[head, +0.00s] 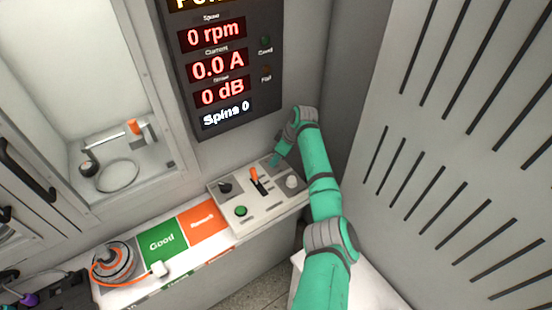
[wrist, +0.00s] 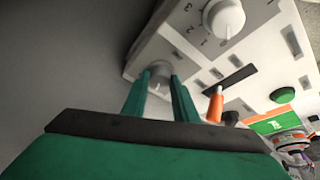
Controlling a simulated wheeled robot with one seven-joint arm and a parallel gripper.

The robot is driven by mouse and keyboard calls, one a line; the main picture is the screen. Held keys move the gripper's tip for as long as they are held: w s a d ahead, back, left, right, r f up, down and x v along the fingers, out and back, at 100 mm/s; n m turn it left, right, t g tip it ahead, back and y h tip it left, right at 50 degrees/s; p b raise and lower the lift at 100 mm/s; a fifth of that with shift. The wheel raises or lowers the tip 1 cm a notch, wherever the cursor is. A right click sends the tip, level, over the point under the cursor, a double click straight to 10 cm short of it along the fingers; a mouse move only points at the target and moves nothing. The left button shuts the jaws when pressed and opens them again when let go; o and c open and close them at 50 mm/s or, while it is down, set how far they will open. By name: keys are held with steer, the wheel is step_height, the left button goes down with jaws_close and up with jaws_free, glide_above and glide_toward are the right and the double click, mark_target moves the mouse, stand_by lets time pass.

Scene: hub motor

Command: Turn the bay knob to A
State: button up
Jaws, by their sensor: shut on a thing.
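My gripper (wrist: 163,82) is shut on a grey round knob (wrist: 159,67) at the panel's corner, with one green finger on each side. In the head view my gripper (head: 275,160) reaches down to the back of the control panel (head: 267,213), and the knob is hidden there. I cannot read a letter or pointer on this knob, so its setting and whether it is the bay knob are unclear. A white knob (wrist: 224,17) with numbers around it also shows in the head view (head: 292,181).
The panel also has an orange-tipped lever (head: 255,175), a black knob (head: 225,187) and a green button (head: 240,211). A display (head: 218,65) reads zeros above it. Green (head: 162,243) and orange (head: 203,221) pads and a hub motor (head: 113,262) lie left. A grey wall stands right.

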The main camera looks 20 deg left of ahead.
steer(key=shift+n+g, duration=0.4)
steer(key=shift+n, duration=0.5)
steer(key=shift+w, duration=0.1)
steer(key=o, duration=1.1)
steer(key=shift+c, duration=0.2)
steer(key=shift+r, duration=0.1)
steer(key=v, duration=1)
steer(key=shift+d+r, duration=0.2)
steer(key=shift+r, duration=0.05)
